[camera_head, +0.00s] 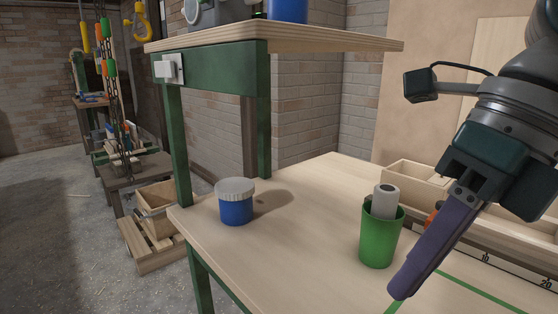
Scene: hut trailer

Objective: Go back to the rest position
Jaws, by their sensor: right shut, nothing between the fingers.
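My right gripper (405,288) comes in from the right, pointing down and to the left over the light wooden table (300,235). Its purple fingers are closed together with nothing between them. It hangs to the right of a green cup (380,240) and looks apart from it. The cup stands upright and holds a white roll (385,200). A blue jar (236,208) with a pale ribbed lid stands upright at the table's left side. My left gripper is not in view.
A raised shelf (340,40) on green legs stands over the table's back left. Wooden trays (412,177) and a ruler strip (500,262) lie at the right, partly behind my arm. A wooden crate (157,222) is on the floor at left. The table's middle is clear.

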